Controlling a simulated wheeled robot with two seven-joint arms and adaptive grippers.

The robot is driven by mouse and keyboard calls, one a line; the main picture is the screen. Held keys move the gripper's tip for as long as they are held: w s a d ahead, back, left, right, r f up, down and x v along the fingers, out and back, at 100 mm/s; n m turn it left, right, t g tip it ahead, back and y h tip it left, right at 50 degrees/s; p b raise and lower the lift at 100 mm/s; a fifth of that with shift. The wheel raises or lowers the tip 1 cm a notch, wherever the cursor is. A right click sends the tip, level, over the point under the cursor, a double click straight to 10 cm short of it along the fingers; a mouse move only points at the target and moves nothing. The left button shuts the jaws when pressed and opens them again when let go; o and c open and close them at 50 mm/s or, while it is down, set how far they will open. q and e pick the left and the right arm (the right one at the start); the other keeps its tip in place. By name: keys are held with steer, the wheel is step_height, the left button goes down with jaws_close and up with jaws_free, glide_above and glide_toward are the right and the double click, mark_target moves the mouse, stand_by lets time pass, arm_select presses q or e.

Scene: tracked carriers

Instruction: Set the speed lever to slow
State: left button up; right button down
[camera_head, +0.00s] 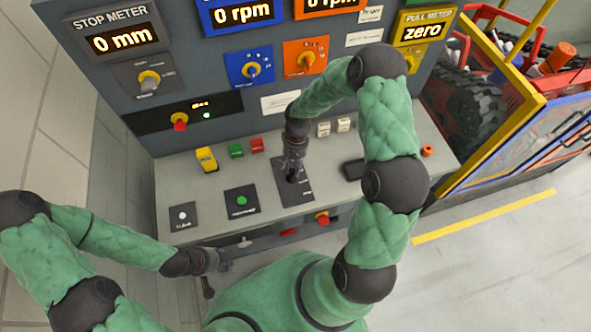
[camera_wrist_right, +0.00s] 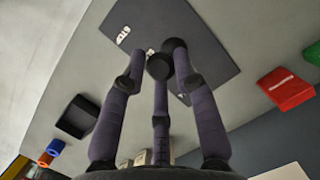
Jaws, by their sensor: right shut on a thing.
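The speed lever (camera_head: 292,179) stands on a dark plate (camera_head: 304,196) set in the grey console top. My right gripper (camera_head: 292,167) reaches down over it with its fingers closed around the lever's top. In the right wrist view the fingers (camera_wrist_right: 158,62) come together over the dark plate (camera_wrist_right: 205,30), with white markings beside them. The fingers mostly hide the lever, and its exact tilt cannot be told. My left gripper (camera_head: 215,262) hangs in front of the console's front edge, away from the lever; its fingers are too small to read.
A green button (camera_head: 241,201), a yellow switch (camera_head: 206,159) and a red block (camera_head: 257,145) sit on the console left of the lever. A black tray (camera_head: 353,169) lies to the right. A yellow-framed cage (camera_head: 490,150) stands farther right. The stop meter (camera_head: 123,38) reads 0 mm.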

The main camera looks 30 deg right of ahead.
steer(key=shift+w+a+f, duration=0.1)
steer(key=shift+a, duration=0.05)
steer(key=c, duration=1.2)
jaws_free()
steer(key=shift+o, duration=0.8)
steer(key=shift+w+a, duration=0.15)
steer(key=shift+w, duration=0.05)
steer(key=shift+d+r, duration=0.3)
steer(key=shift+r, duration=0.25)
steer(key=v, duration=1.1)
steer(key=shift+a, duration=0.2)
steer(key=shift+f, duration=0.1)
